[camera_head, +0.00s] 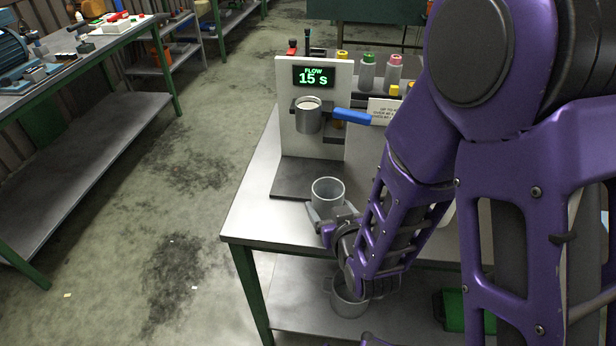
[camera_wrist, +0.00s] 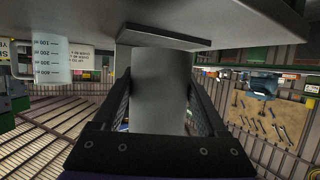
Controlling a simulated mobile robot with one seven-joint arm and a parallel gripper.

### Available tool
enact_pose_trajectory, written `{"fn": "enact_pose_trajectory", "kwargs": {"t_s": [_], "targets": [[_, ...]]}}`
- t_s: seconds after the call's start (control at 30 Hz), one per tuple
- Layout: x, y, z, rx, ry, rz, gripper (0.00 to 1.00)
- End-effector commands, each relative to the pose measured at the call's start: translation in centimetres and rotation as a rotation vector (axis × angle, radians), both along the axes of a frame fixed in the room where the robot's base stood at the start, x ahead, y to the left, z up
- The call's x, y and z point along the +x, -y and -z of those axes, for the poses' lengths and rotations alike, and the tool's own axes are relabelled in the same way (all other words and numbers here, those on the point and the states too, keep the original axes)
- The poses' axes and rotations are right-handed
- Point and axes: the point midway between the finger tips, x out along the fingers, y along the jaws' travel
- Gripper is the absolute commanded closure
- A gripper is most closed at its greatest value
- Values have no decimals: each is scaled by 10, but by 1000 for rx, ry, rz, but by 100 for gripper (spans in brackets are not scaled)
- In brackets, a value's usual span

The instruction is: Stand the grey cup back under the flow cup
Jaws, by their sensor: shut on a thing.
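The grey cup (camera_head: 328,189) is upright and open at the top, at the front edge of the stand's dark base plate (camera_head: 293,178). My gripper (camera_head: 328,214) is shut on it from the front. In the wrist view, which is upside down, the cup (camera_wrist: 163,92) fills the space between my two fingers, with the dark plate (camera_wrist: 165,37) near its foot. I cannot tell whether the cup touches the plate. The flow cup (camera_head: 308,118) hangs in a holder on the white stand (camera_head: 285,135), higher and farther back than the grey cup. It has a pale filling.
A blue-handled tool (camera_head: 351,117) lies right of the flow cup. Bottles (camera_head: 367,72) stand behind. A graduated beaker (camera_wrist: 48,62) shows in the wrist view. A metal pot (camera_head: 349,300) is on the lower shelf. The table's front left (camera_head: 255,215) is clear.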

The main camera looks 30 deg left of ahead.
Motion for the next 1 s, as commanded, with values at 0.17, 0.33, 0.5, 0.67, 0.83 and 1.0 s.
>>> {"fn": "enact_pose_trajectory", "kwargs": {"t_s": [0.17, 0.33, 0.5, 0.67, 0.83, 1.0], "targets": [[7, -6, 5, 4, 4, 1, 91], [12, -10, 1, 6, 2, 2, 91], [42, -35, -3, 3, -1, 3, 91], [72, -60, -3, 2, -1, 3, 91], [104, -87, -3, 2, 1, 2, 91], [122, -102, -2, 1, -1, 3, 91]]}}
